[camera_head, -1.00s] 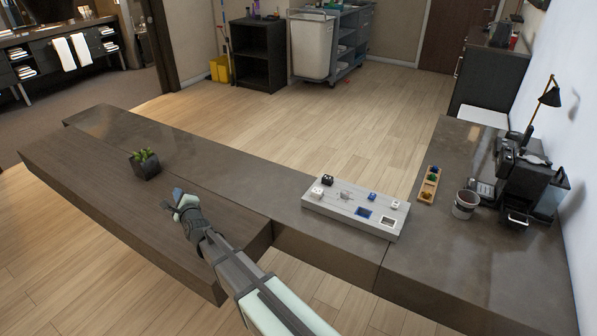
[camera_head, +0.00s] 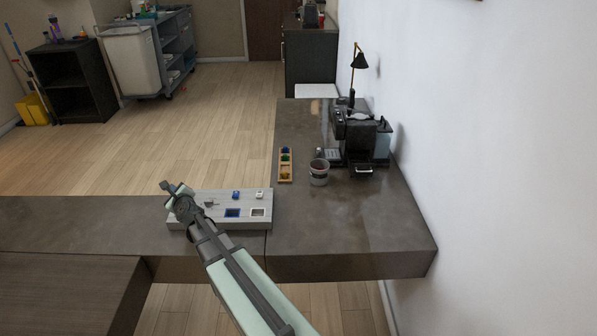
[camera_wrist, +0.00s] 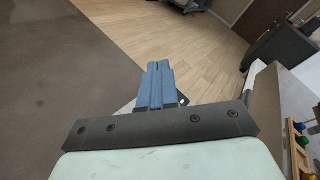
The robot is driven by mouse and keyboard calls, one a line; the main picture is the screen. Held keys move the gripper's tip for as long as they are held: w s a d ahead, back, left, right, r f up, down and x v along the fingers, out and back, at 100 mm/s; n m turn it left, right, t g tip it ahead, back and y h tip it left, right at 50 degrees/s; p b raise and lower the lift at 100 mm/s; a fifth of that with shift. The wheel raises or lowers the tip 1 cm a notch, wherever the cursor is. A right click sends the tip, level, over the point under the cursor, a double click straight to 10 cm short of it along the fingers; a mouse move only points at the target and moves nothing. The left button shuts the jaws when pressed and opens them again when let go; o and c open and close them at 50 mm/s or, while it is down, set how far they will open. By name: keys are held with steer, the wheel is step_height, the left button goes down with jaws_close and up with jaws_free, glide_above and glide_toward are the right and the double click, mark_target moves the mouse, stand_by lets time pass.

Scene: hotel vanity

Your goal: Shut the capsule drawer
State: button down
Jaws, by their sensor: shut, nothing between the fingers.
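A black coffee machine (camera_head: 358,135) stands on the grey counter against the right wall. A dark drawer-like front (camera_head: 362,170) with a light edge sticks out low at its near side; I take this for the capsule drawer, but it is too small to tell how far it is out. My gripper (camera_head: 167,187) is shut and empty, over the left end of a grey block, well left of the machine. Its blue fingers also show together in the wrist view (camera_wrist: 159,70). The machine is not visible in the wrist view.
The grey block (camera_head: 260,223) holds small pieces and square recesses. A wooden tray (camera_head: 285,174) with coloured pieces and a cup (camera_head: 319,175) stand between my gripper and the machine. A black lamp (camera_head: 358,58) stands behind it. The right front counter (camera_head: 340,225) is clear.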

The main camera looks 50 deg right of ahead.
steer(key=s+d+m, duration=0.1)
steer(key=s+d, duration=0.1)
steer(key=d, duration=0.4)
steer(key=s+d+m+h, duration=0.1)
steer(key=s+d, duration=0.2)
steer(key=d, duration=0.2)
steer(key=s+d+m+g+h, duration=0.1)
steer(key=s+d, duration=0.2)
steer(key=d, duration=0.3)
steer(key=shift+s+d+m, duration=0.15)
steer(key=shift+d+m, duration=0.15)
steer(key=shift+d, duration=0.05)
steer(key=s+d+f+m+g+h, duration=0.1)
steer(key=s+d+m+h, duration=0.15)
steer(key=s+d, duration=1.05)
steer(key=m+g+h, duration=0.2)
steer(key=m+h, duration=0.2)
steer(key=m, duration=0.4)
glide_toward(360, 164)
steer(key=shift+n, duration=0.25)
steer(key=w+d+f, duration=0.2)
steer(key=d, duration=0.1)
steer(key=shift+d+f, duration=0.2)
steer(key=shift+f, duration=0.2)
